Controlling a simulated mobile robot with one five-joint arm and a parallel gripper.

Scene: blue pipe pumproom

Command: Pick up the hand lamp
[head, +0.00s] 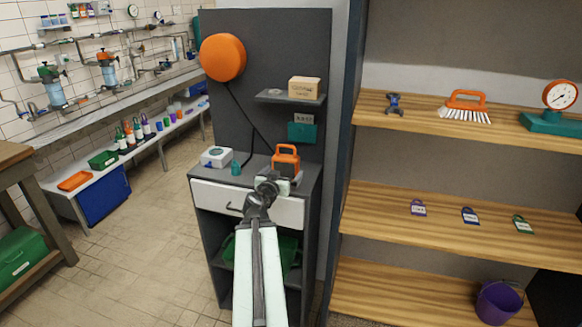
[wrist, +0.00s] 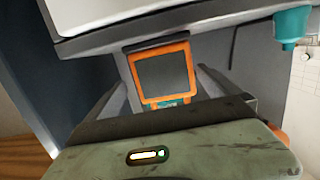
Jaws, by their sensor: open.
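The hand lamp (head: 286,158) is orange with a grey part, and it stands upright on the grey top of the cabinet in the head view. In the wrist view the lamp (wrist: 190,72) shows as an orange frame around a dark grey panel, with a bit of teal at its lower edge. My gripper (head: 270,182) is in front of the lamp and partly covers its lower part. In the wrist view my gripper (wrist: 162,85) is open, with one finger on each side of the lamp. I cannot tell whether either finger touches it.
A small teal bottle (head: 236,168) and a white box (head: 216,157) stand left of the lamp. A white drawer front (head: 283,212) lies below the top. A small shelf (head: 289,98) with a box is above. Wooden shelves (head: 400,200) stand close on the right.

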